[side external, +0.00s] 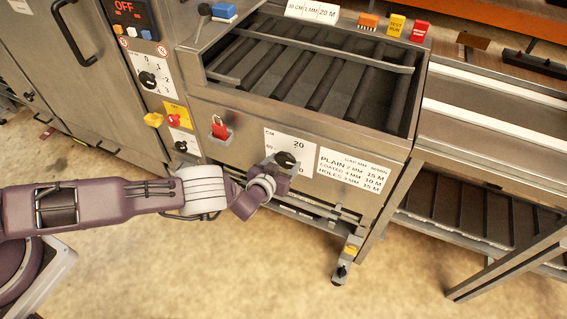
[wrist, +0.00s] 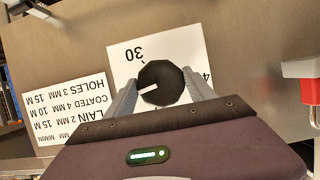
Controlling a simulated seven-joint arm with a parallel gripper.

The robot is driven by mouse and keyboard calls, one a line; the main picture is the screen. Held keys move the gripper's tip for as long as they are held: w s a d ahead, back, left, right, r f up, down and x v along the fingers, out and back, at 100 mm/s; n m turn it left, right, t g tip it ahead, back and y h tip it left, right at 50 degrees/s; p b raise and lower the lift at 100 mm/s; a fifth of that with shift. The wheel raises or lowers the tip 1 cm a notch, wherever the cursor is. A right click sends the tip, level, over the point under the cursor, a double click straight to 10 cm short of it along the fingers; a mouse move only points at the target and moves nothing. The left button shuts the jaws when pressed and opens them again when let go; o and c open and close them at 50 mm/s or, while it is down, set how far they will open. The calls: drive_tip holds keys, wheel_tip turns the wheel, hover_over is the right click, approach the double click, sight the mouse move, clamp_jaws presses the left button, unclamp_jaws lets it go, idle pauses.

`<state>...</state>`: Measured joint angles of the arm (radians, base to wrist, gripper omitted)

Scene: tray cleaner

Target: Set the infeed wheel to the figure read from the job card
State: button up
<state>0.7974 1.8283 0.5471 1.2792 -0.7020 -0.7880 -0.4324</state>
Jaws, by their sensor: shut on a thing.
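The infeed wheel is a round black knob (side external: 285,159) on a white dial plate (side external: 271,140) marked CM, with 20 above the knob. In the wrist view the knob (wrist: 172,76) has a white pointer mark pointing left and slightly down. A 30 on the dial plate (wrist: 122,62) shows above the knob there, and a partly hidden 4 to its right. My gripper (side external: 280,168) is at the knob from below. In the wrist view my gripper (wrist: 162,84) has a finger on each side of the knob, shut on it. A white card (side external: 312,12) on top reads 30 CM, 1 MM, 20 M.
A printed table (side external: 352,172) of gaps and speeds is right of the dial; it also shows in the wrist view (wrist: 65,108). A red padlock (side external: 219,128) hangs to the left.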

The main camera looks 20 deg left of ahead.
drive_tip(key=m+y, duration=0.2)
drive_tip(key=m, duration=0.1)
drive_tip(key=shift+d+m+y, duration=0.1)
drive_tip(key=shift+m+y, duration=0.2)
drive_tip(key=shift+m+t+y, duration=0.5)
drive_tip(key=shift+m+y, duration=0.6)
drive_tip(key=shift+m, duration=0.8)
drive_tip(key=o, duration=1.3)
drive_tip(key=shift+o, duration=0.2)
drive_tip(key=v, duration=0.7)
